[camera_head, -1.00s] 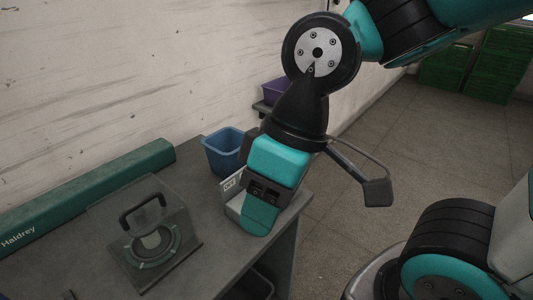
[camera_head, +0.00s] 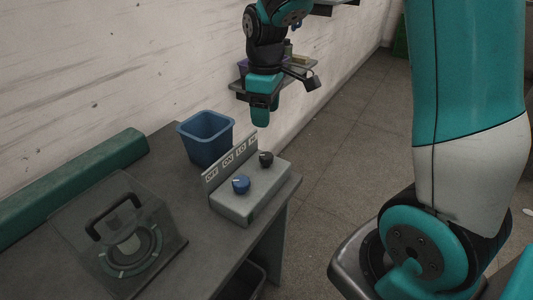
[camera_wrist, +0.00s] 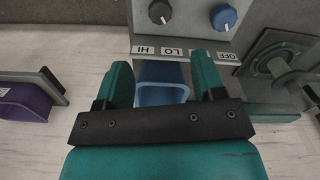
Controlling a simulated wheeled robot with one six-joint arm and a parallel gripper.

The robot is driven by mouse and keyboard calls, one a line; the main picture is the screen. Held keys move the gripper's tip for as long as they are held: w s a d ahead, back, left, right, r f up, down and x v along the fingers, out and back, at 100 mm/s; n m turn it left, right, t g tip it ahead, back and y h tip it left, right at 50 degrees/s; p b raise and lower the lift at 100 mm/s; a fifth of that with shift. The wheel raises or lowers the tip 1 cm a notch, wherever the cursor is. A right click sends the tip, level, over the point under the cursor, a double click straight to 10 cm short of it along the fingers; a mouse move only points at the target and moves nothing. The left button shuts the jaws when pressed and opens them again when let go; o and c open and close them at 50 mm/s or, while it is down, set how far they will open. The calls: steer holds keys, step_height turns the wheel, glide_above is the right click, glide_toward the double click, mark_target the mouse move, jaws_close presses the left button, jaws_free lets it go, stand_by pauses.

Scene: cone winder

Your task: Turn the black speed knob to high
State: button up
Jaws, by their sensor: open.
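The black speed knob (camera_head: 266,159) sits on the top of the grey control box (camera_head: 236,207), toward its right end. My gripper (camera_head: 262,112) is open and empty, beyond and above the box, clear of both knobs. In the wrist view its two teal fingers (camera_wrist: 163,75) are apart with nothing held between them.
A blue bin (camera_head: 207,140) stands behind the box. A clear-covered unit with a black handle (camera_head: 115,216) is on the bench to the left. A long green housing (camera_head: 75,180) runs along the wall. A wall shelf with a purple bin (camera_wrist: 25,103) is near my gripper.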

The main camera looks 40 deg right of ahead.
mark_target(266, 155)
step_height(266, 155, down, 12)
steer(key=shift+f, duration=0.25)
steer(key=c, duration=0.9)
